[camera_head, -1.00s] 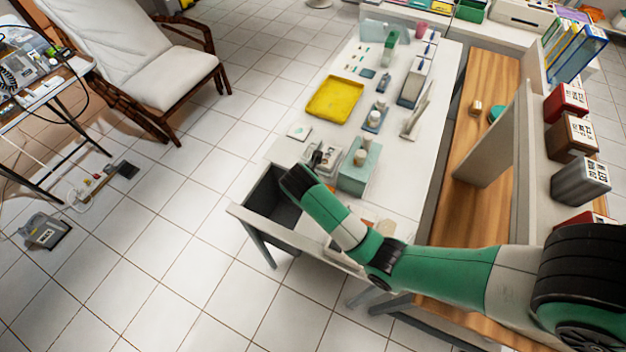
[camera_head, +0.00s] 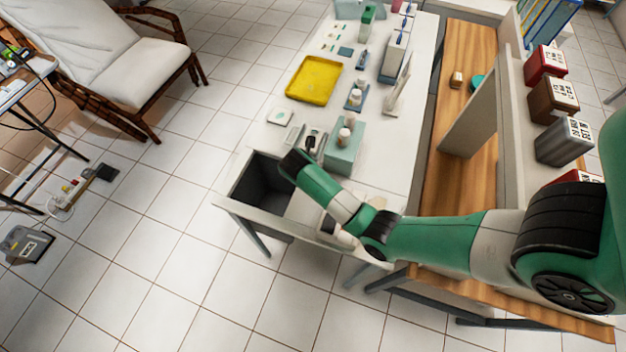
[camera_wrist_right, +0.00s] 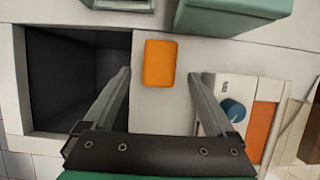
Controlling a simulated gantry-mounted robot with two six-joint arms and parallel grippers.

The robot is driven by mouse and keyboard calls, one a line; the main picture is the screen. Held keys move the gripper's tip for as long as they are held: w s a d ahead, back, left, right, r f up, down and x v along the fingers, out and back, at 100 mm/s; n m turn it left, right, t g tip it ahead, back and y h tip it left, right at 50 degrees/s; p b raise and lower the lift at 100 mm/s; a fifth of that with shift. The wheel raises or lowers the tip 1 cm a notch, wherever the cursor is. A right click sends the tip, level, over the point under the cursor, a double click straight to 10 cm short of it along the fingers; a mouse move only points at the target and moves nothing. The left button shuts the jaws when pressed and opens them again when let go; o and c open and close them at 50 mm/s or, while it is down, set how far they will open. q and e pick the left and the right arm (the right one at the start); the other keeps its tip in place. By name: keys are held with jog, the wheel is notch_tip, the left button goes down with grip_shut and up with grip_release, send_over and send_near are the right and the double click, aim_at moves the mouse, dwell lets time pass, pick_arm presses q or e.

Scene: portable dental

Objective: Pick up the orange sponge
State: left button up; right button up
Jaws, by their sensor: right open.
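The orange sponge (camera_wrist_right: 160,62) lies flat on the white table top in the right wrist view. It is a small rounded rectangle just right of a dark open bin. My right gripper (camera_wrist_right: 159,76) is open and empty, with one fingertip left of the sponge and the other right of it. How high the fingers are above the table I cannot tell. In the head view my right arm hides the sponge. My left gripper does not show in either view.
The open bin (camera_wrist_right: 60,85) is beside the left finger. A white device with a blue knob (camera_wrist_right: 233,110) and an orange panel is close to the right finger. A green box (camera_wrist_right: 235,15) stands behind. A yellow tray (camera_head: 315,80) lies farther back.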

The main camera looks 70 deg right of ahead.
jog(key=x, duration=0.3)
jog(key=shift+f+b, duration=0.1)
jog(key=shift+b, duration=0.3)
grip_shut()
